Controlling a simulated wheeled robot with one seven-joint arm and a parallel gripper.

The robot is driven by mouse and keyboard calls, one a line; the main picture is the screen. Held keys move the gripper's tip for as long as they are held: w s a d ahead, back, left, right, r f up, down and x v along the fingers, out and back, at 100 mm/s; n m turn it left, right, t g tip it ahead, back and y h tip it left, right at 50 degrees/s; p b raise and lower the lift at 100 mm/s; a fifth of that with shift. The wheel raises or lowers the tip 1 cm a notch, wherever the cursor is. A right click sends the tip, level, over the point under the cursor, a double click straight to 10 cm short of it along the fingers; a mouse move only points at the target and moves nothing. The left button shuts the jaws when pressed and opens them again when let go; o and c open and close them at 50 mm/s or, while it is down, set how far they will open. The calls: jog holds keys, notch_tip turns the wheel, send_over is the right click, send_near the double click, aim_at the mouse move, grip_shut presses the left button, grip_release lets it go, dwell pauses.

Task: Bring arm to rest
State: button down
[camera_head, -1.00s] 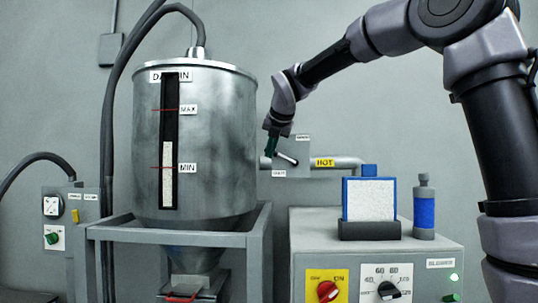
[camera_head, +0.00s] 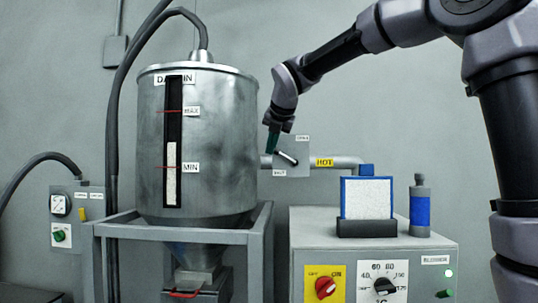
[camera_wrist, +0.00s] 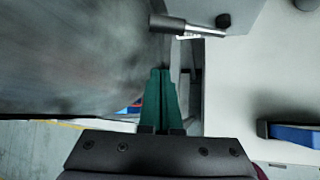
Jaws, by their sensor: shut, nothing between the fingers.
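My gripper (camera_head: 271,143) is at the end of my arm, between the steel hopper (camera_head: 215,130) and the small grey valve plate (camera_head: 297,160) on the hot pipe. Its green fingers (camera_wrist: 160,100) are together and hold nothing. In the wrist view, the hopper's curved wall (camera_wrist: 70,60) is close on the left. In the head view the lever slants below the fingers, and I cannot tell the exact distance there.
The blower box (camera_head: 420,250) stands below right, with a blue-framed filter (camera_head: 367,198) and a blue-banded bottle (camera_head: 420,210) on top. A pipe labelled HOT (camera_head: 340,162) runs behind. A grey control box (camera_head: 75,225) is at the left. Bare wall is free above the pipe.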

jog(key=d+v, duration=0.1)
jog(key=v, duration=0.4)
jog(key=s+d+f+m+g+h, duration=0.1)
jog(key=s+d+f+m, duration=0.4)
jog(key=d+m, duration=0.45)
jog(key=s+d+f+m, duration=0.3)
jog(key=s+d+m, duration=0.3)
jog(key=d+m, duration=0.4)
jog(key=s+d+f+m, duration=0.2)
jog(key=s+f+m, duration=0.3)
jog(key=m, duration=0.4)
jog(key=s+d+f+m, duration=0.3)
jog(key=s+f+m, duration=0.1)
jog(key=s+m, duration=0.3)
jog(key=m, duration=0.2)
jog(key=shift+d+f+m, duration=0.3)
jog(key=shift+f+m, duration=0.05)
jog(key=shift+f, duration=0.05)
dwell(1.4)
